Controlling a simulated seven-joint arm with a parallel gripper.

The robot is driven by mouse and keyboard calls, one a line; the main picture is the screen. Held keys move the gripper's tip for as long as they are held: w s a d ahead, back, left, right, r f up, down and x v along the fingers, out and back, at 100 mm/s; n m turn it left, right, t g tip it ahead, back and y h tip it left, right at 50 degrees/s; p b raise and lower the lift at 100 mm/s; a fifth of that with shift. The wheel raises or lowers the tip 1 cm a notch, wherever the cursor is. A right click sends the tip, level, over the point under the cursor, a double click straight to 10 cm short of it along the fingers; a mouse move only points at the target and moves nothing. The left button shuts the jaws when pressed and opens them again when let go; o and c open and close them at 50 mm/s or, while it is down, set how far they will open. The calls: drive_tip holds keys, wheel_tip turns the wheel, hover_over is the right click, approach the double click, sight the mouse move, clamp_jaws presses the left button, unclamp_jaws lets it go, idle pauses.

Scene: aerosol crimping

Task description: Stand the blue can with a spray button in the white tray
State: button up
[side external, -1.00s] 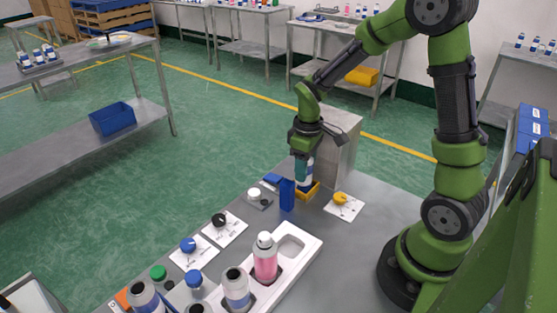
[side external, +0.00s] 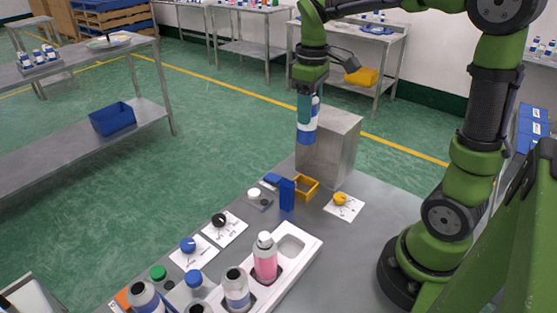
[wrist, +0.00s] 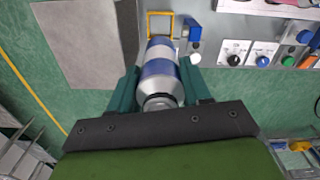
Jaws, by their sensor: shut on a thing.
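My gripper (side external: 308,92) is shut on a blue-and-white banded can (side external: 307,130), holding it upright in the air above the bench. In the wrist view the can (wrist: 160,68) sits between the teal fingers, its silver shoulder and dark-ringed top toward the camera; I cannot make out a spray button. The white tray (side external: 312,243) lies lower, at the front of the bench. Its far compartment is empty.
An empty yellow frame (side external: 314,188) sits on the bench below the can, beside a blue upright block (side external: 287,195). A grey box (side external: 335,150) stands close behind. Cards with a yellow knob (side external: 341,199), a black knob (side external: 219,220) and a blue knob (side external: 188,244) lie around.

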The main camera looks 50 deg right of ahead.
drive_tip(key=shift+a+r, duration=0.15)
drive_tip(key=shift+r, duration=0.35)
drive_tip(key=s+a+f+n, duration=0.4)
drive_tip(key=a+f+n, duration=0.1)
drive_tip(key=a+n, duration=0.4)
drive_tip(key=s+a+f+n, duration=0.5)
drive_tip(key=a+n, duration=0.4)
drive_tip(key=f, duration=0.7)
drive_tip(key=shift+w+d+f, duration=0.1)
drive_tip(key=shift+w+d, duration=0.15)
drive_tip(key=o, duration=1.2)
drive_tip(key=shift+f, duration=0.15)
drive_tip(key=shift+c, duration=0.2)
